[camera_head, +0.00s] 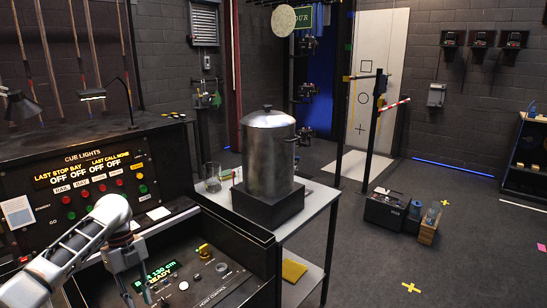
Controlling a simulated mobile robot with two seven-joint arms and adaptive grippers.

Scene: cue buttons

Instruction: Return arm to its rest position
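My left arm comes in from the lower left, bends near the cue lights panel (84,180), and points down. My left gripper (138,297) hangs over the left part of the lower hoist control panel (215,286), beside its green lit display (157,273). Its two fingers look apart, with nothing seen between them. Whether the fingertips touch the panel is unclear. My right arm and gripper are not in view.
A lidded metal urn (269,155) on a black base stands on a table (312,212) right of the console. A glass (212,178) is beside it. A dark toolbox (385,212) and wooden crate (429,228) sit on the floor. Open floor lies at the right.

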